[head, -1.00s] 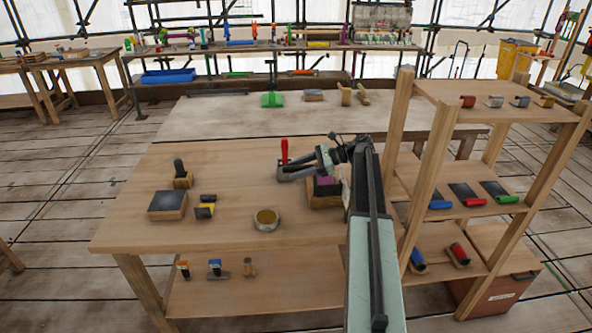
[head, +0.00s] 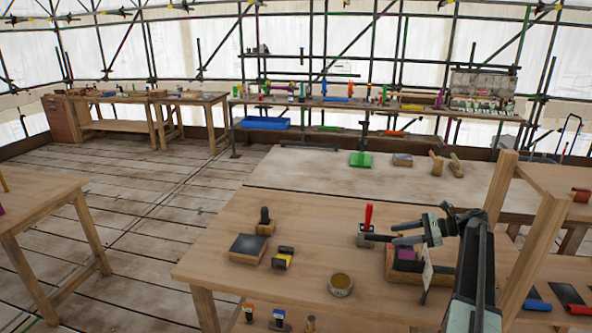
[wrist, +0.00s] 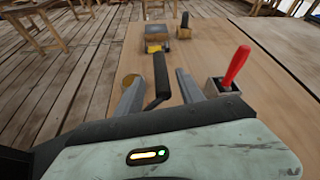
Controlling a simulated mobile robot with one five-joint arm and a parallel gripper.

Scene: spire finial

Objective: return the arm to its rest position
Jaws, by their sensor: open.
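My gripper (head: 394,234) is open at the right side of the wooden bench (head: 235,225), its fingers pointing left above the bench top. In the wrist view its two grey fingers (wrist: 160,74) stand apart. A black handle with a bent rod (wrist: 161,78) shows between them; I cannot tell whether it touches either finger. A red-handled tool (head: 368,215) stands upright in a small block just beyond the fingers. It also shows in the wrist view (wrist: 235,66), right of the right finger. A wooden box with a purple item (head: 406,254) sits under my gripper.
A round tin (head: 340,285), a dark-topped block (head: 248,248) and a yellow-black block (head: 283,257) stand on the bench. A wooden shelf rack (head: 535,235) rises close to my arm on the right. A paler table (head: 300,170) lies behind. Open floor is at left.

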